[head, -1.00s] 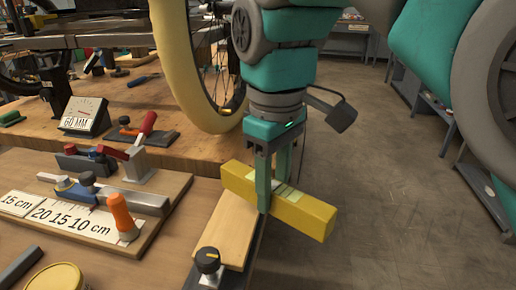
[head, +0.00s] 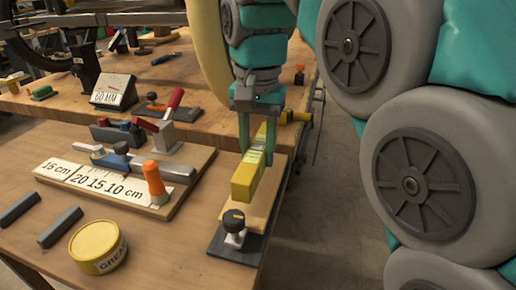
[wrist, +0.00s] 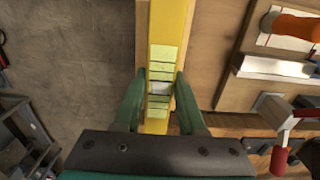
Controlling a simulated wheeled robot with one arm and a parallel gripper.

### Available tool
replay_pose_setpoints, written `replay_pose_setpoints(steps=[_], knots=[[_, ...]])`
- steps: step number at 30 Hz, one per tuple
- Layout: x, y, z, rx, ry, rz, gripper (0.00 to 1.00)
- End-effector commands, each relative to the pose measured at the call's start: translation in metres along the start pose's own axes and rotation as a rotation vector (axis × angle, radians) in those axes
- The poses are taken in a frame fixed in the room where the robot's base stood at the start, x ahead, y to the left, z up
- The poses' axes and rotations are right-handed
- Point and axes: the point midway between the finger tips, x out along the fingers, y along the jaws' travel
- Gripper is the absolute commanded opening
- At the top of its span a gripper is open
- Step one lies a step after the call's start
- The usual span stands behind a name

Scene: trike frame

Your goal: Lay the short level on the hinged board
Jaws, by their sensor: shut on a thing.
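The short level is a yellow bar (head: 247,176) with a pale label and vial area. My gripper (head: 256,158) is shut on it near its middle, and the level points lengthwise along the hinged board. The hinged board is a light wooden plank (head: 265,205) on a dark base with a black knob clamp (head: 234,224) at its near end. The level is over the board; whether it touches the wood I cannot tell. In the wrist view the level (wrist: 170,40) runs between my green fingers (wrist: 159,98), with the board's wood beside it on both sides.
A jig board (head: 190,185) with a scale, an orange-handled tool and a red toggle clamp lies to the left. A yellow grease tin (head: 98,247) and dark bars (head: 60,227) are nearer. Open floor (head: 325,220) lies right of the bench edge.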

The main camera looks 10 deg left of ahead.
Motion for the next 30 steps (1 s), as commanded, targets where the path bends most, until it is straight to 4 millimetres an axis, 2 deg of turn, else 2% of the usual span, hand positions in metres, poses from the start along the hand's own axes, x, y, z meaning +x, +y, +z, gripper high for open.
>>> replay_pose_setpoints(steps=[6,21,30], knots=[[-0.001,0.0,0.0,0.001,0.001,0.0,0.0],[0.027,0.001,0.0,-0.001,0.0,0.0,0.0],[0.028,0.0,0.0,-0.001,0.001,-0.001,0.0]])
